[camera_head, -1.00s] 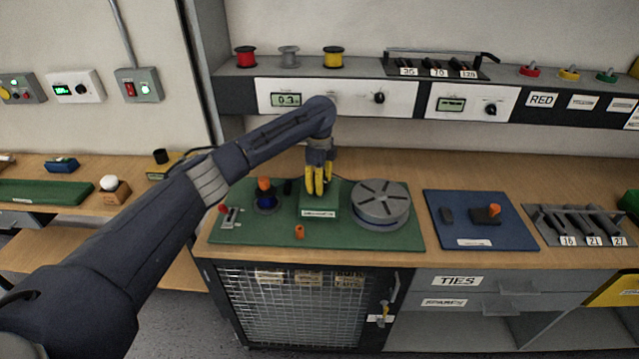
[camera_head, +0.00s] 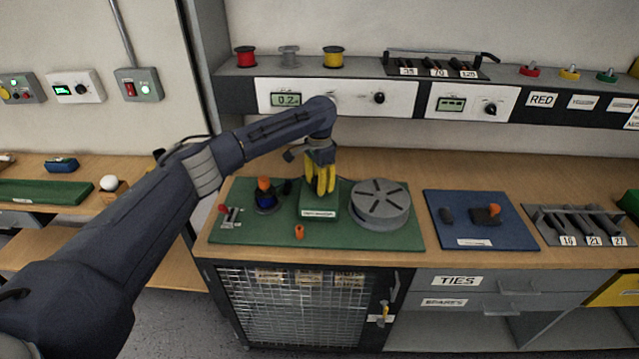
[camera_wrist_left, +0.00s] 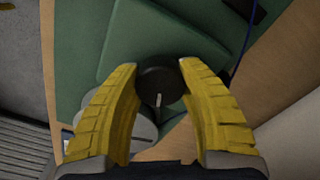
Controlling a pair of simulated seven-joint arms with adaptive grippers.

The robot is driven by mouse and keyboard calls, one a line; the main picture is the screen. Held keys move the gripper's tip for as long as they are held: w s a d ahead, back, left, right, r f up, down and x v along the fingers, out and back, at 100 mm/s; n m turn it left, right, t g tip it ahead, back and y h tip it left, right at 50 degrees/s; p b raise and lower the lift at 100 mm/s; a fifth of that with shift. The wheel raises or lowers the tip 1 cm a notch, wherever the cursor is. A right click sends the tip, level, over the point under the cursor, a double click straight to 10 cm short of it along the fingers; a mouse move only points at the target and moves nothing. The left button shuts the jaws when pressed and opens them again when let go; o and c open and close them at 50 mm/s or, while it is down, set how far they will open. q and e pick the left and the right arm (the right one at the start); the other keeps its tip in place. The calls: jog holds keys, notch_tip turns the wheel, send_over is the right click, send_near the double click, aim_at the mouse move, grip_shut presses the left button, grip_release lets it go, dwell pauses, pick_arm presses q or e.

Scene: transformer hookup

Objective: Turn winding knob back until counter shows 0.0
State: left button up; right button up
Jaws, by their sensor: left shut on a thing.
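My left gripper (camera_head: 321,182) points down over the green winding block (camera_head: 318,213) on the green board. In the left wrist view its yellow fingers (camera_wrist_left: 160,100) are closed around the black round winding knob (camera_wrist_left: 157,84), which has a pale pointer line. In the head view the fingers hide the knob. The counter display (camera_head: 286,100) on the shelf panel above appears to read 0.2. My right gripper is not in view.
A grey slotted disc (camera_head: 380,202) stands close to the right of the block. A blue spool with an orange top (camera_head: 265,195) stands to its left. A blue board (camera_head: 480,222) lies farther right. The shelf edge overhangs behind.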

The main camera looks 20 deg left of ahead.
pick_arm(q)
jog(key=shift+n, duration=1.1)
jog(key=o, duration=1.3)
jog(key=shift+r, duration=0.1)
notch_tip(320, 180, up, 12)
jog(key=shift+f, duration=0.1)
